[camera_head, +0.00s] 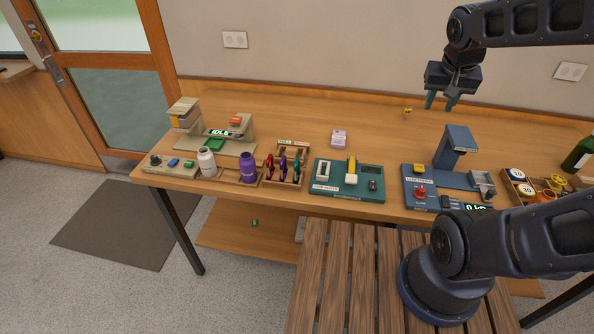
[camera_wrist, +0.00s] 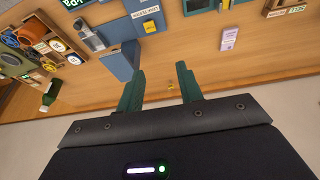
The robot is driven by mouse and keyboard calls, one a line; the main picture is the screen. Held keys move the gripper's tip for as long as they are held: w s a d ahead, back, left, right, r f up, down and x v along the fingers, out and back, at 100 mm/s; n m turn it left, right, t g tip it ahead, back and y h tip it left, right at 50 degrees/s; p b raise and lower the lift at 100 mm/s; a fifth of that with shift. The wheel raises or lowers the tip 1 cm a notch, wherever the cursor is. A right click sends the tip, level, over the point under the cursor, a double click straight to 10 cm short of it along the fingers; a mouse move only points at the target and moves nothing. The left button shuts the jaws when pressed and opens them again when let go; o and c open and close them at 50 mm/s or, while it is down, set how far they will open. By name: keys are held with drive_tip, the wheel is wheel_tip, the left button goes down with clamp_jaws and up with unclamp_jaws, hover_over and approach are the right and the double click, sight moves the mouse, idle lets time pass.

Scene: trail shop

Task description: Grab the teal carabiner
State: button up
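A small wooden rack (camera_head: 285,179) stands on the counter left of centre in the head view. It holds several coloured carabiners upright, side by side. The teal-green carabiner (camera_head: 296,166) appears to be the rightmost, beside a purple one (camera_head: 283,165) and a red one (camera_head: 269,168). My gripper (camera_head: 441,102) is raised over the back right of the counter, far to the right of the rack. Its teal fingers are apart and empty, as the wrist view (camera_wrist: 160,72) also shows. I cannot make out the teal carabiner in the wrist view.
Right of the rack is a green tester board (camera_head: 325,190); a blue press-like device (camera_head: 455,146) stands farther right. A purple bottle (camera_head: 247,168) and white bottle (camera_head: 206,161) stand left. A lilac box (camera_head: 339,138) and small yellow item (camera_head: 407,113) lie behind. The counter's back is mostly clear.

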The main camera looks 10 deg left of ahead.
drive_tip(key=w+a+f, duration=0.3)
drive_tip(key=a, duration=0.5)
approach(297, 159)
drive_tip(key=d+f, duration=0.1)
drive_tip(key=f, duration=0.1)
drive_tip(key=shift+n+y, duration=0.3)
drive_tip(key=x, duration=0.5)
drive_tip(key=shift+w+r, duration=0.1)
drive_tip(key=shift+a+x, duration=0.1)
drive_tip(key=shift+x, duration=1.25)
drive_tip(key=shift+a+x, duration=0.15)
drive_tip(key=shift+x, duration=1.15)
drive_tip(key=shift+w, duration=0.15)
drive_tip(key=shift+r, duration=0.1)
clamp_jaws()
